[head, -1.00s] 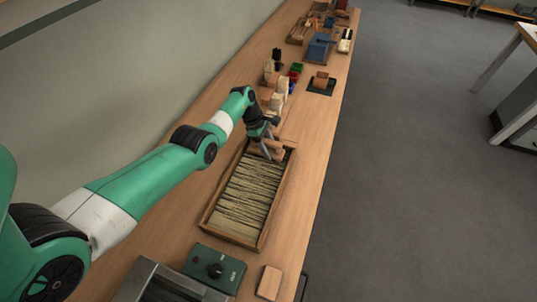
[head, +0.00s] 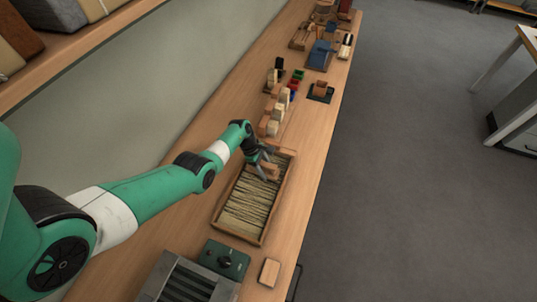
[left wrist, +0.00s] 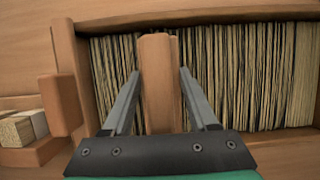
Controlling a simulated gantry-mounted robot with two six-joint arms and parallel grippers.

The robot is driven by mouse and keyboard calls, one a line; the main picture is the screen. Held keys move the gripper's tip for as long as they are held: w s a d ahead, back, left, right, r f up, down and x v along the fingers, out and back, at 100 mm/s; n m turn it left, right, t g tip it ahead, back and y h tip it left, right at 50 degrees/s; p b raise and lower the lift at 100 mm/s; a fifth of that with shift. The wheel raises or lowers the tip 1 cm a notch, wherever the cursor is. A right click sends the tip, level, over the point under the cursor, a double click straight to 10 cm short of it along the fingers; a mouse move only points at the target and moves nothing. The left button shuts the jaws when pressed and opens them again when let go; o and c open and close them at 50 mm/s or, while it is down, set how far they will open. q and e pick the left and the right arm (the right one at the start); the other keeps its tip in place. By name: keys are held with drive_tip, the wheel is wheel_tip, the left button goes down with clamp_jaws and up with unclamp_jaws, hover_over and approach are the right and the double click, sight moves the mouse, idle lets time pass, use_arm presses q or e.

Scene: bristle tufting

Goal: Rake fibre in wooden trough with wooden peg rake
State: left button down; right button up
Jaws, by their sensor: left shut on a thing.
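The wooden trough (head: 216,210) lies lengthwise on the bench, filled with pale straw-like fibre (head: 248,203). My left gripper (head: 263,168) is over the far part of the trough and shut on the wooden peg rake (head: 269,171). In the left wrist view the rake (left wrist: 158,85) shows as a brown wooden bar between the two grey fingers, over the fibre strands (left wrist: 235,75) near one end of the trough. The rake's pegs are hidden, so I cannot tell how deep they sit. My right gripper is not in view.
A green control box (head: 225,259), a grey slotted box (head: 185,282) and a small wooden block (head: 269,272) sit at the near end. Several wooden blocks (head: 270,120) stand beyond the trough. A blue device (head: 319,55) is farther back. Bare bench lies right of the trough.

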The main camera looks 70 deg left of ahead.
use_arm(q)
drive_tip(key=s+d+p, duration=0.2)
drive_tip(key=p, duration=0.1)
drive_tip(key=s+d+p, duration=0.2)
drive_tip(key=d+p, duration=0.1)
drive_tip(key=s+d+r+p, duration=0.1)
drive_tip(key=s+d+p, duration=0.1)
drive_tip(key=s+p, duration=0.1)
drive_tip(key=shift+s+d+p, duration=0.1)
drive_tip(key=shift+d+p, duration=0.2)
drive_tip(key=shift+p, duration=0.2)
drive_tip(key=s+d+p, duration=0.4)
drive_tip(key=s+d, duration=0.1)
drive_tip(key=s+d+p, duration=0.1)
drive_tip(key=s+d, duration=0.1)
drive_tip(key=shift+s+d+f+p, duration=0.2)
drive_tip(key=shift+d+f+p, duration=0.1)
drive_tip(key=shift+p, duration=0.1)
drive_tip(key=shift+s+d+f, duration=0.1)
drive_tip(key=shift+s+d, duration=0.15)
drive_tip(key=shift+d, duration=0.05)
drive_tip(key=shift+f, duration=0.1)
drive_tip(key=shift+s+d, duration=0.15)
drive_tip(key=shift+d, duration=0.05)
